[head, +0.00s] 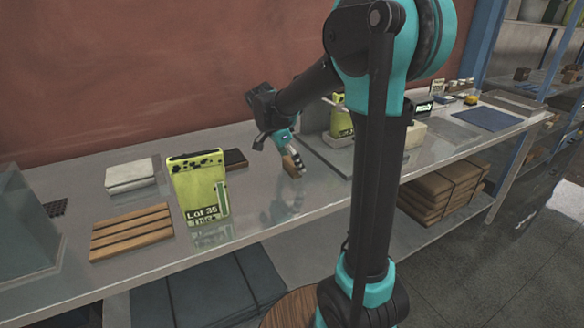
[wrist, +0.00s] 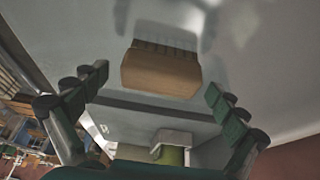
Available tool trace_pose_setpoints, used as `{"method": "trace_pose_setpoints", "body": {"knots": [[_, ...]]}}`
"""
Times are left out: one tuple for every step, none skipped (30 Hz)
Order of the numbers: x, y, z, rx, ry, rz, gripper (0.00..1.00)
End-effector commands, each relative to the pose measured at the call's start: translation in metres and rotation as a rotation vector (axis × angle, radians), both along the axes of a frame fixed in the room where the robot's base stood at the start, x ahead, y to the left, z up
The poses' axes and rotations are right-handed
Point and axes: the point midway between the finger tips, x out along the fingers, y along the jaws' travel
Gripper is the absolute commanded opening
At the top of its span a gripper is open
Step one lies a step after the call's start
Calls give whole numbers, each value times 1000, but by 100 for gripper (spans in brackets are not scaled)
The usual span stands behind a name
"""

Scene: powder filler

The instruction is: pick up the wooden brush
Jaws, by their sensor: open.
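The wooden brush (wrist: 161,72) lies on the metal bench in the wrist view, with a tan wooden block and a darker bristle edge. It also shows in the head view (head: 289,164), partly hidden by my gripper. My gripper (wrist: 157,92) is open, its two fingers apart on either side of the brush in the wrist picture. In the head view my gripper (head: 294,160) is low over the bench, at the brush. I cannot tell whether a finger touches it.
A yellow-green lot box (head: 199,186), a slatted wooden rack (head: 132,232) and a pale block (head: 131,174) stand to the left on the bench (head: 262,228). A dark block (head: 236,158) lies behind. A scale-like machine stands to the right, partly hidden by my arm.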

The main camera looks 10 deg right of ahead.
Motion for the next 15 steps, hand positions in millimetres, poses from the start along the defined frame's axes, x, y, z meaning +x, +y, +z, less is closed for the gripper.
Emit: {"method": "trace_pose_setpoints", "body": {"knots": [[0,0,-1,0,0,0,97],[0,-1,-1,0,0,0,97],[0,-1,-1,0,0,0,97],[0,-1,-1,0,0,0,97],[0,0,-1,0,0,0,97],[0,0,-1,0,0,0,97],[0,0,-1,0,0,0,96],[0,0,-1,0,0,0,92],[0,0,-1,0,0,0,88],[0,0,-1,0,0,0,84],[0,0,-1,0,0,0,80],[0,0,-1,0,0,0,75],[0,0,-1,0,0,0,71],[0,0,-1,0,0,0,68],[0,0,-1,0,0,0,63]]}}
